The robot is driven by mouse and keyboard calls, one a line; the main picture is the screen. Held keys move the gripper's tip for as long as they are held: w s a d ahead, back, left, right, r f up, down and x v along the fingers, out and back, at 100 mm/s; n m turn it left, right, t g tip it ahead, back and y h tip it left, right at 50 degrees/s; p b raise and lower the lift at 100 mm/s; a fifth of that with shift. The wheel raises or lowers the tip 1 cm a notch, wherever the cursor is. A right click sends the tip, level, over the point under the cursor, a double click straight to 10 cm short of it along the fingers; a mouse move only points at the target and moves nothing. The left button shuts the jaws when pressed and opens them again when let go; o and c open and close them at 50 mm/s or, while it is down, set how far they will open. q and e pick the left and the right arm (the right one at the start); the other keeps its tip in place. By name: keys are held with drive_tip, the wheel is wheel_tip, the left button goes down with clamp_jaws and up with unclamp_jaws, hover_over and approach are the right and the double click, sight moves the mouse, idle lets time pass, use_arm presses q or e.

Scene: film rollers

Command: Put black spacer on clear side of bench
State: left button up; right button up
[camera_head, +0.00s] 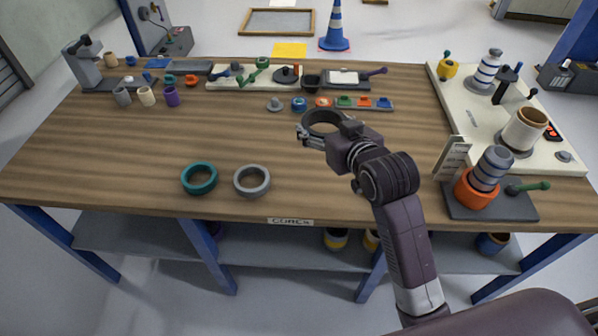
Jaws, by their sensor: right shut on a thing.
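A black spacer ring (322,116) is in the jaws of my right gripper (311,134), over the middle of the wooden bench (120,145). The gripper is shut on the ring and hides part of its near side. I cannot tell whether the ring touches the bench top or hangs just above it. A teal ring (199,179) and a grey ring (252,181) lie side by side near the front edge. My left gripper is not in view.
Small parts and trays line the back, including a grey tray (379,103). A white board (459,92) with rollers and a dark plate (517,207) with an orange-based roller (478,190) stand at right. Bare wood lies at the left and middle.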

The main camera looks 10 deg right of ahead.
sight(319, 185)
wheel_tip(319, 185, down, 19)
drive_tip(key=shift+a+r+b, duration=0.1)
drive_tip(key=shift+b, duration=0.3)
drive_tip(key=shift+f, duration=0.2)
drive_tip(key=o, duration=1.3)
drive_tip(key=shift+c, duration=0.2)
drive_tip(key=shift+r, duration=0.25)
drive_tip(key=v, duration=1.2)
